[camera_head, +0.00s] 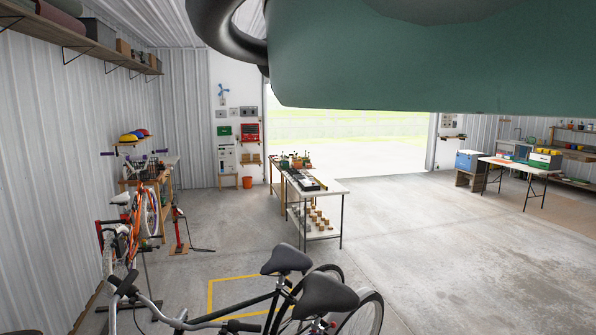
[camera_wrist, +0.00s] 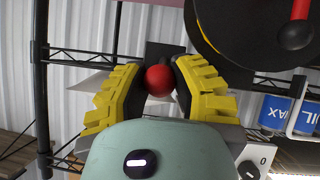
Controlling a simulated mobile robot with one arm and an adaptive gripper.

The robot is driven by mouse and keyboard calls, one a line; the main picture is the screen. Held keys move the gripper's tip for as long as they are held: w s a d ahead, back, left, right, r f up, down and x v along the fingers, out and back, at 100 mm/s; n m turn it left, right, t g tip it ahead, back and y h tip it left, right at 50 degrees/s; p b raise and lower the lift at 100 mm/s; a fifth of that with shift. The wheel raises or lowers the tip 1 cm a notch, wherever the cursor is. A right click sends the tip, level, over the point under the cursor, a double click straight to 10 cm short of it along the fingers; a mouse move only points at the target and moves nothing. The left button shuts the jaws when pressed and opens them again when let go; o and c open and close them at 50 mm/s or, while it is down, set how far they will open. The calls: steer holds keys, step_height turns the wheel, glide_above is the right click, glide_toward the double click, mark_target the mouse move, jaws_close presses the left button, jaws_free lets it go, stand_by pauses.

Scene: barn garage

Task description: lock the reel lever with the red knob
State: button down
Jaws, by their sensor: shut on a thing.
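In the wrist view, my gripper (camera_wrist: 159,85) has its two yellow ribbed fingers closed in on a round red knob (camera_wrist: 158,81), one finger on each side. The knob is held between the fingertips. The lever under the knob is mostly hidden behind it and the fingers. A large black round reel (camera_wrist: 245,28) fills the upper right of the wrist view, close to the right finger. A second red handle with a dark ball end (camera_wrist: 296,34) shows on it. Neither the knob nor my gripper can be made out in the head view.
A black shelf frame (camera_wrist: 42,80) stands at the left in the wrist view. Blue cans (camera_wrist: 274,112) sit at the right. In the head view, bicycles (camera_head: 285,262) stand in front, a workbench (camera_head: 320,187) is mid-room, and the concrete floor (camera_head: 440,250) is clear at the right.

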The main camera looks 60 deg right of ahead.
steer(key=shift+a+r+g+h, duration=0.1)
steer(key=shift+r+g+h, duration=0.15)
steer(key=shift+g+h, duration=0.15)
stand_by(0.5)
steer(key=c, duration=0.7)
jaws_free()
steer(key=shift+r, duration=0.1)
steer(key=v, duration=1.1)
steer(key=shift+s+r, duration=0.2)
steer(key=shift+r, duration=0.1)
